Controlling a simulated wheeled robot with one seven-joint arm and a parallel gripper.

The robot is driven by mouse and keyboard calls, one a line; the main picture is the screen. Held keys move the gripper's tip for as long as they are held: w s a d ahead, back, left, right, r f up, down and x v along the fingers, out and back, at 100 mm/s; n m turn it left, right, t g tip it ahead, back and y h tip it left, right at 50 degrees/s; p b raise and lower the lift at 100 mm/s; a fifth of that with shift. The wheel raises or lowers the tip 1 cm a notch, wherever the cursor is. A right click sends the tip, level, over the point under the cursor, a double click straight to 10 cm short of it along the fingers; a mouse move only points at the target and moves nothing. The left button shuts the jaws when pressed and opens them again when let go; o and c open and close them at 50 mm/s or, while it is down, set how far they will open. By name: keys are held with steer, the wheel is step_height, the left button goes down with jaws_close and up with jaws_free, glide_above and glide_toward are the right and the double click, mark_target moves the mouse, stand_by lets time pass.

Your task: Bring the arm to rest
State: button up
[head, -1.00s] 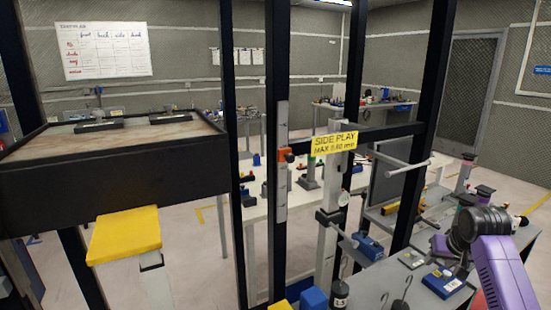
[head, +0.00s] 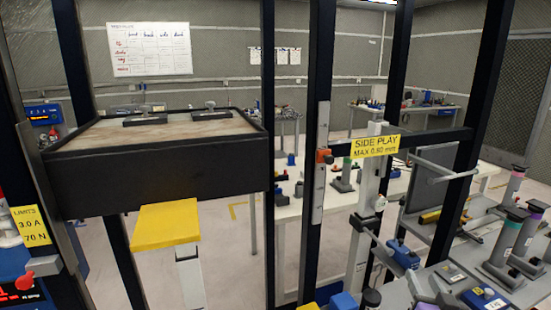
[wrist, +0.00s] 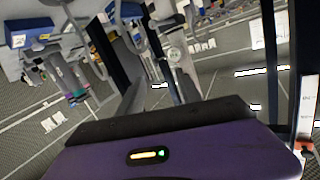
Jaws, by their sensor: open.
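My gripper (wrist: 157,84) shows in the wrist view, with the purple wrist housing (wrist: 215,155) and a dark bar across the bottom. Two grey fingers seem to stand apart above the bar, with nothing seen held between them. The wrist picture is strongly tilted, and the room's benches and walls show beyond the fingers. In the head view now, no part of my arm or gripper can be made out.
A black-walled tray (head: 160,168) stands at left above a yellow pad (head: 165,226). Black uprights and a crossbar with a yellow SIDE PLAY sign (head: 375,146) stand ahead. A grey bench (head: 455,262) with several fixtures is at lower right. Open floor shows behind.

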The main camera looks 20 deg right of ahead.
steer(key=s+a+f+n+y, duration=0.1)
steer(key=s+a+n+y, duration=0.1)
steer(key=s+a, duration=0.7)
steer(key=s+a+f+n+y, duration=0.1)
steer(key=s+a+n+y, duration=0.1)
steer(key=s+a, duration=0.6)
steer(key=s+a+f+n+y, duration=0.1)
steer(key=s+a, duration=0.8)
steer(key=s, duration=1.1)
steer(key=shift+a+n+y, duration=0.35)
steer(key=shift+n+y, duration=0.55)
steer(key=shift+y, duration=0.1)
